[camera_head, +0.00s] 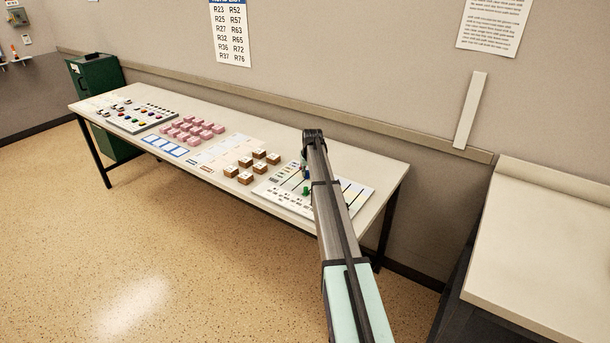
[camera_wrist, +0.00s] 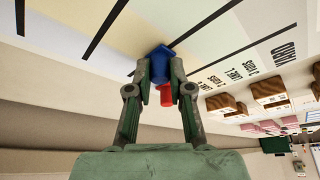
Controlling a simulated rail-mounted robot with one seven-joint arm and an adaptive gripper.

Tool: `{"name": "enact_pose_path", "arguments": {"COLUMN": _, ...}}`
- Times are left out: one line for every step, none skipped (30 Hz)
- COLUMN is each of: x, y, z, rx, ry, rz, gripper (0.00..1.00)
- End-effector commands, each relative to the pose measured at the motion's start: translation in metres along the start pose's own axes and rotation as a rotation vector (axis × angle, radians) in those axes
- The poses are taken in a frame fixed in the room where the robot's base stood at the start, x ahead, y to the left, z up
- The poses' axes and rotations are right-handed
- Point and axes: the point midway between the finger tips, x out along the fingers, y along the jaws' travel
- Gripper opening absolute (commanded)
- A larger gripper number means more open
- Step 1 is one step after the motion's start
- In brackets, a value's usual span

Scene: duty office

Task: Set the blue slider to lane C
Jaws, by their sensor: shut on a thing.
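The blue slider (camera_wrist: 159,64) sits between the fingertips of my gripper (camera_wrist: 160,76) in the wrist view, and the fingers are closed on it. A red piece (camera_wrist: 166,95) shows just by it between the fingers; I cannot tell whether it is a separate slider. The lane board (camera_head: 358,190) lies at the right end of the long table, with dark lane slots and pale coloured bands. In the head view my arm covers part of the board and hides most of the gripper. A green slider (camera_head: 306,190) stands left of the arm.
Brown-sided blocks (camera_head: 245,174) stand on the table left of the board. Pink blocks (camera_head: 193,130) and another board with coloured pieces (camera_head: 142,117) lie further left. The wall (camera_head: 330,80) runs behind the table. A separate counter (camera_head: 545,240) stands at right.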

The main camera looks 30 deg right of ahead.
Motion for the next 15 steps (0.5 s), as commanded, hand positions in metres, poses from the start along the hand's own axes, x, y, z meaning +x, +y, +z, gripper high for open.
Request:
{"name": "enact_pose_path", "arguments": {"x": 0.0000, "y": -0.0003, "z": 0.0000, "rx": -0.001, "ry": 0.000, "rz": -0.001, "gripper": 0.00}}
{"name": "enact_pose_path", "arguments": {"x": 0.0000, "y": -0.0004, "z": 0.0000, "rx": 0.000, "ry": 0.000, "rz": -0.001, "gripper": 0.00}}
{"name": "enact_pose_path", "arguments": {"x": 0.0000, "y": -0.0004, "z": 0.0000, "rx": 0.000, "ry": 0.000, "rz": -0.001, "gripper": 0.34}}
{"name": "enact_pose_path", "arguments": {"x": 0.0000, "y": -0.0004, "z": 0.0000, "rx": 0.000, "ry": 0.000, "rz": -0.001, "gripper": 0.45}}
{"name": "enact_pose_path", "arguments": {"x": 0.0000, "y": -0.0005, "z": 0.0000, "rx": 0.000, "ry": 0.000, "rz": -0.001, "gripper": 0.45}}
{"name": "enact_pose_path", "arguments": {"x": 0.0000, "y": -0.0005, "z": 0.0001, "rx": 0.000, "ry": -0.001, "rz": -0.001, "gripper": 0.45}}
{"name": "enact_pose_path", "arguments": {"x": 0.0000, "y": -0.0005, "z": 0.0001, "rx": 0.000, "ry": -0.001, "rz": -0.001, "gripper": 0.45}}
{"name": "enact_pose_path", "arguments": {"x": 0.0000, "y": -0.0005, "z": 0.0001, "rx": 0.000, "ry": -0.001, "rz": 0.000, "gripper": 0.45}}
{"name": "enact_pose_path", "arguments": {"x": -0.0001, "y": -0.0005, "z": 0.0002, "rx": 0.000, "ry": -0.001, "rz": 0.000, "gripper": 0.45}}
{"name": "enact_pose_path", "arguments": {"x": -0.0001, "y": -0.0005, "z": 0.0002, "rx": 0.000, "ry": -0.001, "rz": 0.000, "gripper": 0.45}}
{"name": "enact_pose_path", "arguments": {"x": -0.0001, "y": -0.0005, "z": 0.0002, "rx": 0.000, "ry": -0.001, "rz": 0.000, "gripper": 0.45}}
{"name": "enact_pose_path", "arguments": {"x": -0.0001, "y": -0.0005, "z": 0.0002, "rx": 0.000, "ry": -0.001, "rz": 0.000, "gripper": 0.45}}
{"name": "enact_pose_path", "arguments": {"x": -0.0005, "y": -0.0005, "z": 0.0003, "rx": 0.000, "ry": -0.001, "rz": 0.000, "gripper": 0.45}}
{"name": "enact_pose_path", "arguments": {"x": -0.0011, "y": -0.0005, "z": 0.0003, "rx": 0.000, "ry": -0.001, "rz": 0.000, "gripper": 0.45}}
{"name": "enact_pose_path", "arguments": {"x": -0.0026, "y": -0.0005, "z": 0.0003, "rx": 0.000, "ry": 0.000, "rz": 0.000, "gripper": 0.45}}
